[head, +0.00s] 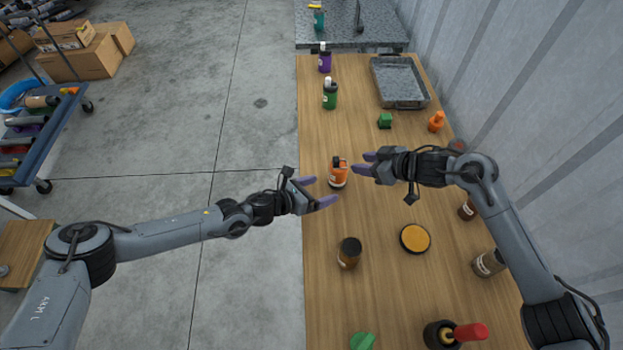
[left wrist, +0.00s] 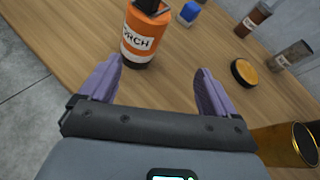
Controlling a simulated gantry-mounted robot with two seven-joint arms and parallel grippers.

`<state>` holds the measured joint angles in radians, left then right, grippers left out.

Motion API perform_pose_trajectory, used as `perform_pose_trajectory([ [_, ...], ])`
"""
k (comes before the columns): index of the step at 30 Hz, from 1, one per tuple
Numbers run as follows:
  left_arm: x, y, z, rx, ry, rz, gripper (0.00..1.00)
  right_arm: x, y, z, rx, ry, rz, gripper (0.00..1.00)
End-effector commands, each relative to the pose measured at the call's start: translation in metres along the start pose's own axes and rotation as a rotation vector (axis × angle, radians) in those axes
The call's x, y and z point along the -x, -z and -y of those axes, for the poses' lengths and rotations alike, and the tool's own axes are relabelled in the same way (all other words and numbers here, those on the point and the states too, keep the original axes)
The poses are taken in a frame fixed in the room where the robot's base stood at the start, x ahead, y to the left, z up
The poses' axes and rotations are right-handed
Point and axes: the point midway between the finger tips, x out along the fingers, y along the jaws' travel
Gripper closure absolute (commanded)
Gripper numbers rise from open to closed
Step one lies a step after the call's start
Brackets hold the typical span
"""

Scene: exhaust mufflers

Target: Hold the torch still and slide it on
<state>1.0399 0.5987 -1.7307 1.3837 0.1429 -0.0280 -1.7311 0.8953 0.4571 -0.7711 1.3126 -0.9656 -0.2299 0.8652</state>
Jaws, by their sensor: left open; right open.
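The torch (head: 339,177) is a short orange canister with a white label and a dark top, standing upright on the wooden table. In the left wrist view the torch (left wrist: 147,38) shows part of its lettering, "ORCH", and its top is cut off. I cannot make out a slider or its position. My left gripper (head: 319,191) is open, just left of and below the torch, with its fingers apart from it. In the left wrist view the left gripper (left wrist: 158,75) has nothing between its fingers. My right gripper (head: 363,163) is open close to the torch's right side; contact cannot be told.
A brown jar (head: 349,253) and an orange-yellow disc (head: 415,239) lie nearer on the table. A green canister (head: 330,96), a green block (head: 384,120), an orange item (head: 436,122) and a grey tray (head: 399,101) are farther back. A grey wall (head: 545,120) borders the right.

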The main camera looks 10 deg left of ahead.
Motion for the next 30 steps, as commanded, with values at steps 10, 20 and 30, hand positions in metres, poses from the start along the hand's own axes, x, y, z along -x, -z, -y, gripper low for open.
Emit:
perform_pose_trajectory([
  [10,-0.002,-0.016,-0.031,-0.204,0.017,-0.006,0.09,0.000,0.000,0.000,0.000,0.000,0.000,0.57],
  [20,-0.044,-0.016,-0.030,-0.206,0.017,-0.006,0.09,0.000,0.000,0.000,0.000,0.000,0.000,0.57],
  [30,-0.085,-0.015,-0.030,-0.204,0.015,-0.006,0.09,0.000,0.000,0.000,0.000,0.000,0.000,0.57],
])
